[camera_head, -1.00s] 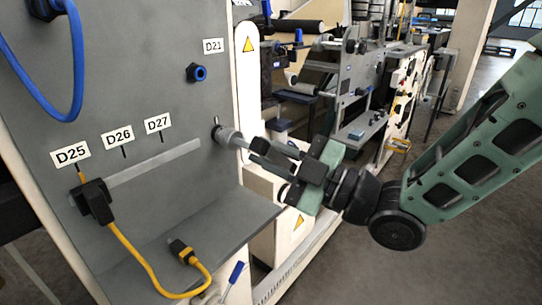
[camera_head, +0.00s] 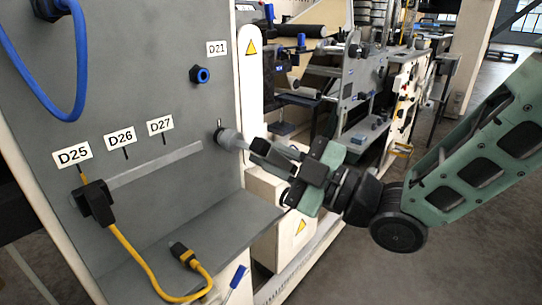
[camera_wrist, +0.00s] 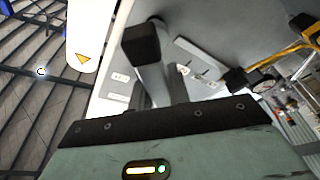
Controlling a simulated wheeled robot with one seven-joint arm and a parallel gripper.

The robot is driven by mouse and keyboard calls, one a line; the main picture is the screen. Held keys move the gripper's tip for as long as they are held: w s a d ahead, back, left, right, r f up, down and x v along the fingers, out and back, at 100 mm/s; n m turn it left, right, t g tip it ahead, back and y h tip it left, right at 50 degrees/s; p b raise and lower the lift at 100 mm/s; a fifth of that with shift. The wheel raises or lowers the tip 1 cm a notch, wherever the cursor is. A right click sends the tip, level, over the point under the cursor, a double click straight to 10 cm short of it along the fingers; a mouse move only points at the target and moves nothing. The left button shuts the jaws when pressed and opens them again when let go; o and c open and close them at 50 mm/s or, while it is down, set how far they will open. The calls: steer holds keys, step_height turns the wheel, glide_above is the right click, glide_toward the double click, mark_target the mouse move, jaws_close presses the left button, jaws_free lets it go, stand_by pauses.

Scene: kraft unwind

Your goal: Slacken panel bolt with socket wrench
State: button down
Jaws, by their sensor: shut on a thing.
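The grey panel (camera_head: 130,50) stands at the left in the head view, with labels D25, D26, D27 and D21. The socket wrench (camera_head: 231,140) has its round grey socket end at the panel's right side, by a small dark fitting (camera_head: 219,126). The bolt itself is hidden, and I cannot tell how far the socket is seated. My gripper (camera_head: 268,152) is shut on the wrench to the right of the socket, off the panel face. In the wrist view, a grey shaft (camera_wrist: 157,82) runs toward the pale panel beside a dark block (camera_wrist: 141,43).
A yellow cable with a black plug (camera_head: 95,203) hangs on the panel's lower left; its other connector (camera_head: 183,254) rests on the ledge (camera_head: 215,235). A blue cable (camera_head: 80,80) loops at upper left. A blue-handled tool (camera_head: 237,275) is below the ledge. Machinery (camera_head: 360,85) stands behind.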

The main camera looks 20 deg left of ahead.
steer(key=shift+w+a+b, duration=0.15)
steer(key=shift+a+b, duration=0.25)
steer(key=shift+b, duration=0.35)
stand_by(1.2)
stand_by(0.3)
steer(key=shift+f+n+b, duration=0.1)
steer(key=shift+n+b, duration=0.6)
steer(key=shift+b, duration=0.1)
steer(key=shift+a+n+g+b, duration=0.1)
steer(key=shift+n+g+b, duration=0.3)
steer(key=shift+n, duration=0.2)
